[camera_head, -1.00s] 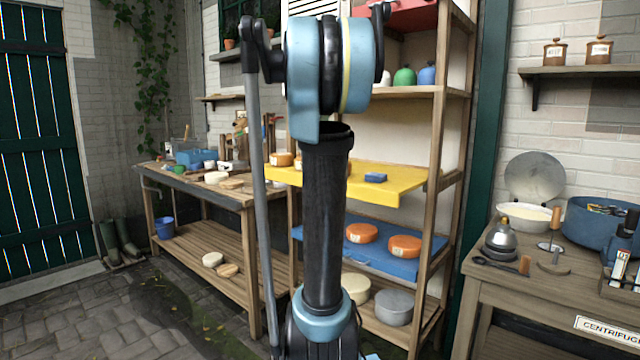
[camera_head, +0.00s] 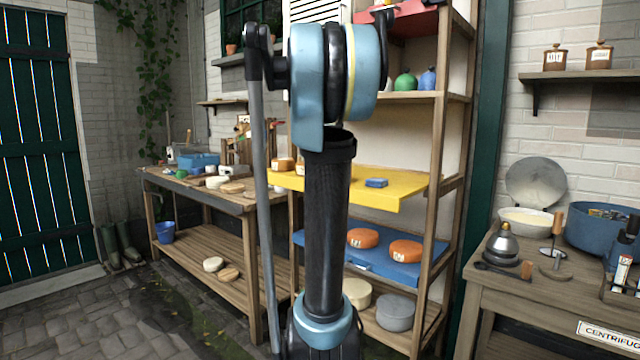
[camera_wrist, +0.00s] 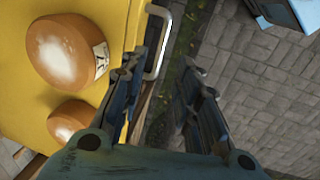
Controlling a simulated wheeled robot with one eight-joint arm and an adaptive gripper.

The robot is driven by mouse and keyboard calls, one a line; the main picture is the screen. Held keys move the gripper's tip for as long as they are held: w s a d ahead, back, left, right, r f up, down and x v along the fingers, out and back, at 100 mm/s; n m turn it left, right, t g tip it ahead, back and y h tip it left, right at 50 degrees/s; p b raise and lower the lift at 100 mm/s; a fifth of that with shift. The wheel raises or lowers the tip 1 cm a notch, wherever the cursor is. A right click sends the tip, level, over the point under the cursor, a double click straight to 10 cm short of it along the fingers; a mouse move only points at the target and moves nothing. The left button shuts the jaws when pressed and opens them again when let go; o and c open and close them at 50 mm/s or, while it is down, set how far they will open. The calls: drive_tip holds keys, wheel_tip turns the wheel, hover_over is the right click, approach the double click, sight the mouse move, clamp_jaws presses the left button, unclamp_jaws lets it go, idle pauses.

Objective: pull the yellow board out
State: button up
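The yellow board (camera_head: 405,185) lies on a middle level of the wooden shelf in the head view, its front edge jutting out, partly hidden behind my arm. In the wrist view the board (camera_wrist: 100,12) fills the left side. A pale metal handle (camera_wrist: 167,40) stands out from its edge. Two orange cheeses (camera_wrist: 60,50) sit on it, one with a label. My gripper (camera_wrist: 162,82) is open, with the handle showing between and ahead of its dark fingertips. I cannot tell whether they touch it. My gripper is not visible in the head view.
A small blue block (camera_head: 376,183) sits on the yellow board. A blue board (camera_head: 390,268) with two orange cheeses is below. A workbench (camera_head: 225,200) adjoins the shelf on the left, and a table (camera_head: 540,275) stands right. Paved floor (camera_wrist: 240,70) is open beyond the handle.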

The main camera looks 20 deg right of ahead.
drive_tip(key=shift+s+a+r, duration=0.1)
drive_tip(key=shift+a+r, duration=0.05)
drive_tip(key=shift+r, duration=0.75)
drive_tip(key=shift+s+a+r, duration=0.1)
drive_tip(key=shift+a+r, duration=0.05)
drive_tip(key=shift+r, duration=0.8)
drive_tip(key=shift+a+r, duration=0.15)
drive_tip(key=shift+r, duration=0.75)
drive_tip(key=s+a+f+m, duration=0.2)
drive_tip(key=s+a+f, duration=0.2)
drive_tip(key=s+f, duration=0.4)
drive_tip(key=s+a+f+m+y, duration=0.1)
drive_tip(key=s+a+f, duration=0.3)
drive_tip(key=s+f, duration=0.5)
drive_tip(key=s+a+f+m+t, duration=0.1)
drive_tip(key=s+a+f+m, duration=0.2)
drive_tip(key=f, duration=1.8)
drive_tip(key=s+a, duration=0.2)
drive_tip(key=s, duration=0.3)
drive_tip(key=shift+s+y, duration=0.3)
drive_tip(key=shift+w+f, duration=0.15)
drive_tip(key=shift+w, duration=0.3)
